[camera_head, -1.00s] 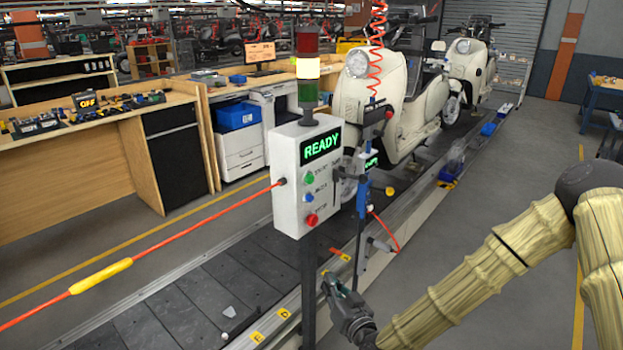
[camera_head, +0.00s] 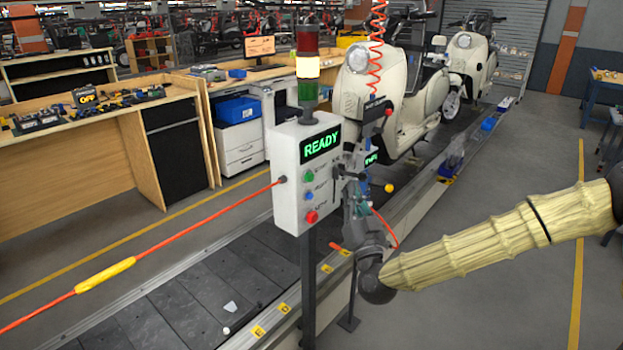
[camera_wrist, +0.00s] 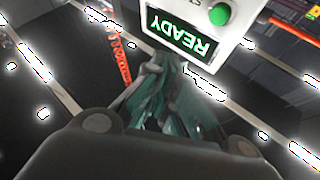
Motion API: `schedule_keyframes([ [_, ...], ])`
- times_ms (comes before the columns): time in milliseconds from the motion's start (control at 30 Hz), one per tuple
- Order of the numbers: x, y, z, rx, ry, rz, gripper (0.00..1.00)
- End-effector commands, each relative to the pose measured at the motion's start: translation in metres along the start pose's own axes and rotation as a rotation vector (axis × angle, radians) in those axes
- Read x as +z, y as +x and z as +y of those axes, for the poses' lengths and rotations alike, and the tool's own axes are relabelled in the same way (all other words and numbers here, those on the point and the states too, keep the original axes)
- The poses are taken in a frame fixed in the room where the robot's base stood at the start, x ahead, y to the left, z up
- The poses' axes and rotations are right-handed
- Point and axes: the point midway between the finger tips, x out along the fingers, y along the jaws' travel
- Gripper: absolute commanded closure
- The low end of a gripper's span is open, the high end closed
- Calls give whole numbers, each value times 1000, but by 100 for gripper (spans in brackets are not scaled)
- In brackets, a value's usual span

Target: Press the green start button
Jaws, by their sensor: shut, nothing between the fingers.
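The green start button (camera_head: 309,176) is the top one of several buttons on the front of a white control box (camera_head: 285,160), under a display (camera_head: 320,145) reading READY. In the wrist view the box appears upside down, with the green button (camera_wrist: 219,14) near the top edge, right of centre. My gripper (camera_head: 346,180) points up at the right side of the box, at about the height of the button. In the wrist view its shut fingers (camera_wrist: 163,72) lie just below and left of the display, apart from the button. Nothing shows held between them.
A blue button (camera_head: 309,195) and a red button (camera_head: 312,216) sit below the green one. A light tower (camera_head: 308,67) stands on the box. An orange cord (camera_head: 200,225) runs left from it. The slat conveyor (camera_head: 190,300) with cream scooters (camera_head: 385,105) runs behind.

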Motion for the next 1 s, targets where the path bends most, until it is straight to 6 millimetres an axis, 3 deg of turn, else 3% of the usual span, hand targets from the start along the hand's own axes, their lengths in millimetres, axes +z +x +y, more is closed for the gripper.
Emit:
schedule_keyframes([
  [267,7,9,-7,-1,1,-1,100],
  [1000,44,58,-43,-1,0,-1,100],
])
